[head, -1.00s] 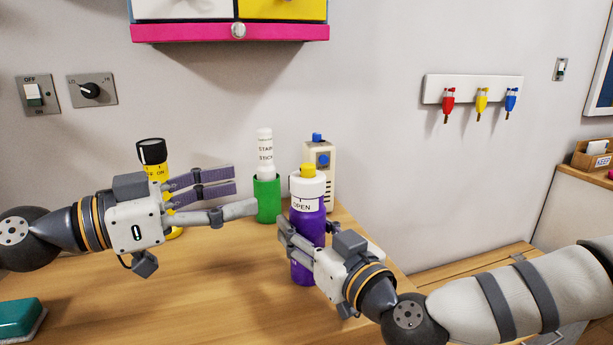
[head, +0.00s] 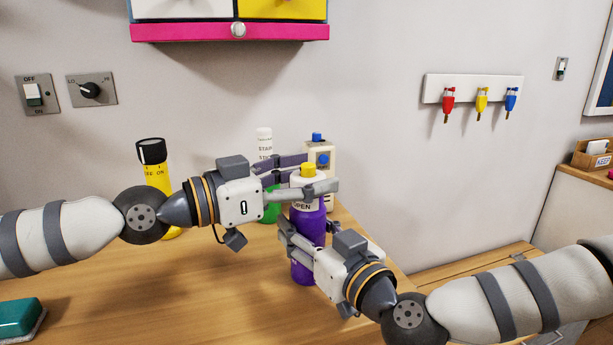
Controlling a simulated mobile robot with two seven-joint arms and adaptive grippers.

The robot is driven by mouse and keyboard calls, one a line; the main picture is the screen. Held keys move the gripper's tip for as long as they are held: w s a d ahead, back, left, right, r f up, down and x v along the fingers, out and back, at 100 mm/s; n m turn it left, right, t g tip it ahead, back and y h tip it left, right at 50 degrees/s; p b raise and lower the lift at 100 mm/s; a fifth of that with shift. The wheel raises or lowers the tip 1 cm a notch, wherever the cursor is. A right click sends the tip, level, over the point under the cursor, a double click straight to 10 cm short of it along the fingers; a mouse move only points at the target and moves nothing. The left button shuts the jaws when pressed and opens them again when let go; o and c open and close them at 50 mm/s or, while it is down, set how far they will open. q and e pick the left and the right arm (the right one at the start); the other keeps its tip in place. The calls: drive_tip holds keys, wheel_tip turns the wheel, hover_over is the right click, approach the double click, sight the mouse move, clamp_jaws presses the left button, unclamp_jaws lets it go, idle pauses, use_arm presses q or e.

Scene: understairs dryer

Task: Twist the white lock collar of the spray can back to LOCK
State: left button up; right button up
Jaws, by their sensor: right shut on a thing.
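The purple spray can (head: 306,262) stands upright on the wooden counter, with a yellow nozzle (head: 308,169) on top. Its white lock collar (head: 306,207) shows the word OPEN facing me. My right gripper (head: 288,232) is shut on the purple body, below the collar. My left gripper (head: 318,173) comes in from the left at collar height. One finger passes in front of the collar and the other is behind it. The jaws look open around it; the front finger hides part of the collar, so I cannot tell if they touch.
A yellow and black torch (head: 154,172) stands left. The front counter (head: 180,300) is clear.

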use_arm(q)
drive_tip(key=c, duration=0.8)
drive_tip(key=shift+w+d+f+m+g, duration=0.2)
drive_tip(key=shift+d+m+g, duration=0.1)
drive_tip(key=shift+g, duration=0.1)
drive_tip(key=shift+a+m+g+h, duration=0.3)
drive_tip(key=shift+m+g+h, duration=0.3)
drive_tip(key=shift+g, duration=0.4)
use_arm(e)
drive_tip(key=shift+a, duration=0.1)
use_arm(q)
drive_tip(key=shift+s+m+g+h, duration=0.15)
drive_tip(key=shift+m+g+h, duration=0.45)
drive_tip(key=shift+m+g, duration=1.05)
drive_tip(key=shift+n+g, duration=0.25)
drive_tip(key=o, duration=1.2)
drive_tip(key=shift+r, duration=0.15)
